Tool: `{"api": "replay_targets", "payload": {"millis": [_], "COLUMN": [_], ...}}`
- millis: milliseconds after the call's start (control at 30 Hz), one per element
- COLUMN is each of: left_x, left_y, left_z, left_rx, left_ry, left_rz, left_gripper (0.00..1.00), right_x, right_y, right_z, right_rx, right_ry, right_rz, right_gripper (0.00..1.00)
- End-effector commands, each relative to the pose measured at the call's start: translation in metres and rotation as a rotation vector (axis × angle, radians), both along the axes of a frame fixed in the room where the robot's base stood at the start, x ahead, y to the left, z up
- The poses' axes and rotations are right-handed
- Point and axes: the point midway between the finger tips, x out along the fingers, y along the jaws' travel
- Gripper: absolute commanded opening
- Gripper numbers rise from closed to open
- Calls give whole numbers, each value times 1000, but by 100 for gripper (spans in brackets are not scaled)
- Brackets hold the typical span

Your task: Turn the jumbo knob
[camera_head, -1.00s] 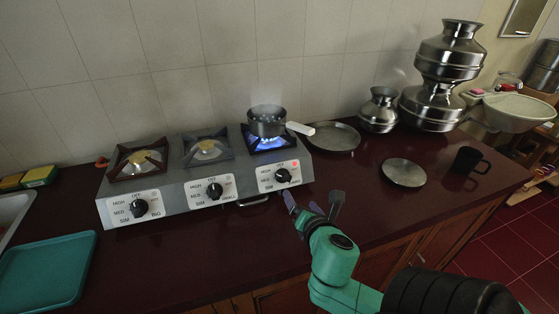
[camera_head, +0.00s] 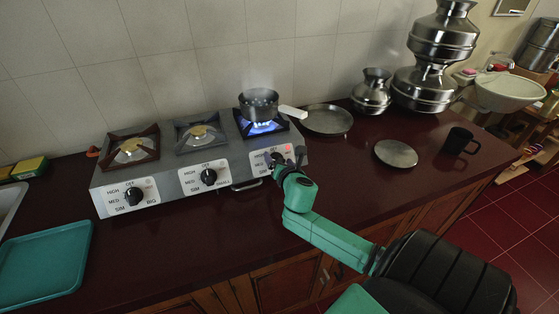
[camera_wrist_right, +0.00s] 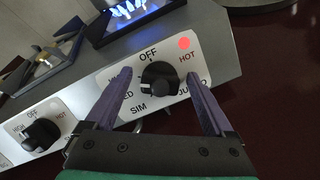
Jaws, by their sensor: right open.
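The jumbo knob (camera_wrist_right: 160,79) is the black knob on the right-hand panel of the stove (camera_head: 166,186). In the right wrist view its face is plain to see, with OFF above it and a pale mark on its left side. The nearby size label is partly covered by a finger. My right gripper (camera_wrist_right: 164,100) is open, with one finger on each side of the knob; I cannot tell whether they touch it. In the head view the gripper (camera_head: 287,158) hides most of this knob. My left gripper is not in view.
A steaming pot (camera_head: 258,103) with a white handle sits on the lit right burner. The middle knob (camera_head: 208,177) and left knob (camera_head: 133,196) are clear. A plate (camera_head: 327,119), steel vessels (camera_head: 371,93) and a black mug (camera_head: 459,141) stand to the right.

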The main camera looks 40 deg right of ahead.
Motion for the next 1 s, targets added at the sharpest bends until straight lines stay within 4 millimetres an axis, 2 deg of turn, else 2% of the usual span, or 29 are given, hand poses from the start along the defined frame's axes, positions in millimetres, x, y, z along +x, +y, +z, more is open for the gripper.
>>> {"api": "replay_targets", "payload": {"millis": [100, 267, 300, 333, 667, 1000], "left_x": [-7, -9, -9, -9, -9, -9], "left_y": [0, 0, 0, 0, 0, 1], "left_z": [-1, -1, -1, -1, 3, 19], "left_rx": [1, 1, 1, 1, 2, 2], "left_ry": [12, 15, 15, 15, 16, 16], "left_rz": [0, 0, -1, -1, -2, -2], "left_gripper": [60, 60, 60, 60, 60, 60], "right_x": [0, -1, -1, -1, -1, -1], "right_y": [0, 0, 0, 0, 0, -1], "right_z": [0, 0, 0, 0, 1, 3], "right_rx": [0, 0, 0, 0, 33, 205], "right_ry": [0, 1, 1, 1, -12, -72], "right_rz": [0, -1, -1, -1, -22, -127], "right_gripper": [88, 26, 11, 6, 6, 6]}}
